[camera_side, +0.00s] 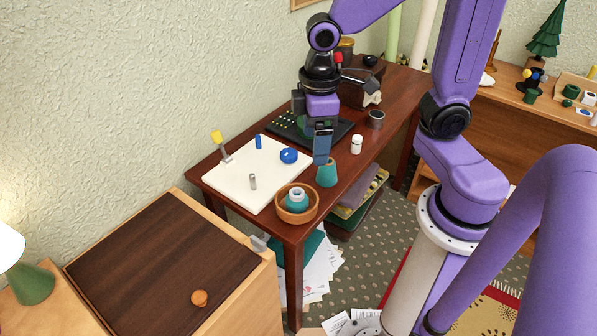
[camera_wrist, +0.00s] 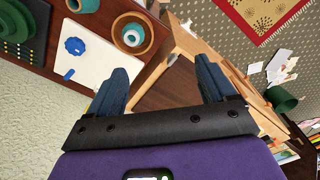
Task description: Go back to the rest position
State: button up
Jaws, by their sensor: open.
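My gripper (camera_side: 322,146) is open and empty, its blue fingers pointing down above the dark wooden table (camera_side: 352,168). In the wrist view my gripper (camera_wrist: 160,90) shows its two fingers wide apart with nothing between them. In the side view the fingertips appear just behind and above a teal cup (camera_side: 327,176); I cannot tell whether they touch it.
A white board (camera_side: 230,186) holds a blue knob (camera_side: 289,155) and small parts. A wooden bowl (camera_side: 297,216) with a teal piece stands at the table's front corner. A white bottle (camera_side: 356,144) and dark can (camera_side: 376,119) stand right. A lower cabinet (camera_side: 150,250) is front left.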

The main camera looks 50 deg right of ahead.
jog(key=s+d+n, duration=0.1)
jog(key=s+n, duration=0.2)
jog(key=s, duration=0.9)
jog(key=shift+s+d+r, duration=0.15)
jog(key=shift+s+r, duration=0.05)
jog(key=shift+s, duration=0.1)
